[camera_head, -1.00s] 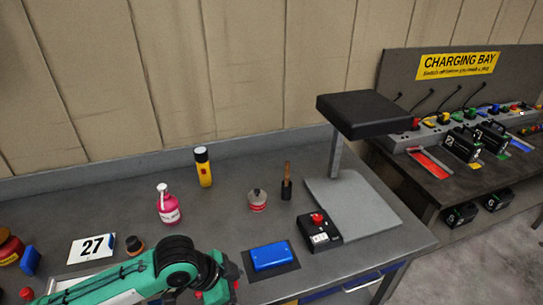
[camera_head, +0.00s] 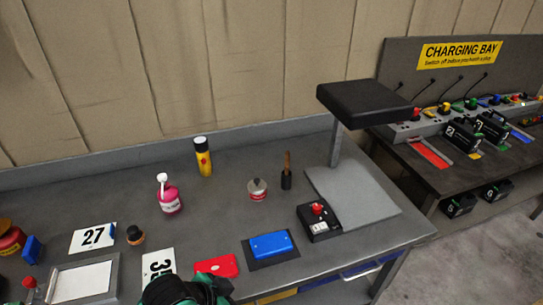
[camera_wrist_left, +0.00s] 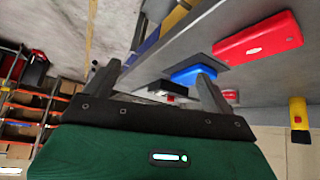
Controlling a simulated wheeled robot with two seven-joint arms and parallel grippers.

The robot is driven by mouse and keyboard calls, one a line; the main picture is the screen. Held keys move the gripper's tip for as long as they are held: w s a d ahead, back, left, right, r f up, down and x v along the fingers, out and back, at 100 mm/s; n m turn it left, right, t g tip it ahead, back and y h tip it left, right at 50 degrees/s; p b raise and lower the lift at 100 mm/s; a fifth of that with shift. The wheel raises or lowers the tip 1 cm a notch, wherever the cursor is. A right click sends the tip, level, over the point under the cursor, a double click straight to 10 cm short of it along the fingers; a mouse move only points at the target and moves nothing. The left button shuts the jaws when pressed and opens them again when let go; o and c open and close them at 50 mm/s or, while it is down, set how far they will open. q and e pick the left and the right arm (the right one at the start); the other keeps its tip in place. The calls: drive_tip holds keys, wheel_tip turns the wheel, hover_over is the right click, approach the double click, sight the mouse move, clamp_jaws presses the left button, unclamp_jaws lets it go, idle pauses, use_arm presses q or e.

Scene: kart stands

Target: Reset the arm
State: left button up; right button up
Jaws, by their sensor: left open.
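My left arm shows in the head view only as a dark and green part (camera_head: 182,290) at the bottom edge; its fingers are out of that picture. In the left wrist view my left gripper (camera_wrist_left: 152,95) has its two dark fingers spread apart with nothing between them. Beyond the fingers is the bench edge, with a blue box (camera_wrist_left: 194,74) and a red box (camera_wrist_left: 258,38) on the bench top. In the head view the same blue box (camera_head: 271,245) lies on a dark mat and the red box (camera_head: 217,266) lies left of it. My right gripper is in neither view.
The bench (camera_head: 225,220) also holds a pink bottle (camera_head: 168,196), a yellow torch (camera_head: 203,158), a number card (camera_head: 93,238), a tray (camera_head: 82,281) and a switch box (camera_head: 319,221). A black-topped stand (camera_head: 364,105) rises at the right. A charging bench (camera_head: 460,180) is beyond.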

use_arm(q)
drive_tip(key=s+a+f+n+g+y, duration=0.1)
drive_tip(key=s+a+f+n+y, duration=0.25)
drive_tip(key=s+a, duration=0.3)
drive_tip(key=s+a+f+n+y, duration=0.25)
drive_tip(key=s+a+n, duration=0.2)
drive_tip(key=a, duration=0.35)
wheel_tip(320, 180, down, 33)
drive_tip(key=s+g, duration=0.2)
drive_tip(key=s+a+f, duration=0.2)
drive_tip(key=s+f, duration=0.7)
drive_tip(key=s+a+f, duration=0.2)
drive_tip(key=s+f, duration=0.7)
drive_tip(key=shift+s+f+m+g, duration=0.15)
drive_tip(key=shift+f+m+g, duration=0.2)
drive_tip(key=shift+m+g, duration=0.05)
drive_tip(key=shift+d, duration=0.1)
